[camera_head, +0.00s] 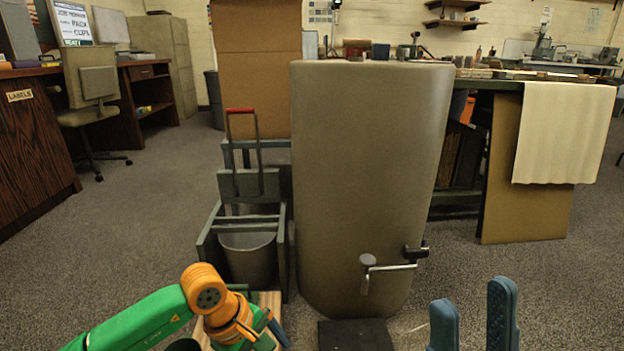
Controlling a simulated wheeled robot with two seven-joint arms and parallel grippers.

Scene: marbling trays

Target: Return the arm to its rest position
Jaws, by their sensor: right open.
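My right gripper (473,296) shows at the bottom right as two blue fingers pointing up, spread apart with bare floor between them. It is open and empty, and the rest of that arm is below the frame. My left arm (140,322), green with an orange wrist, comes in from the lower left. My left gripper (271,328) shows only as small blue parts beside the orange wrist at the bottom edge. Its jaws are too hidden to read.
A large grey-brown tank (370,180) with a crank stands close in front of me. A green frame with a bucket (248,258) stands left of it. A table with a cream cloth (565,130) is at the right. Carpet is free at far left and right.

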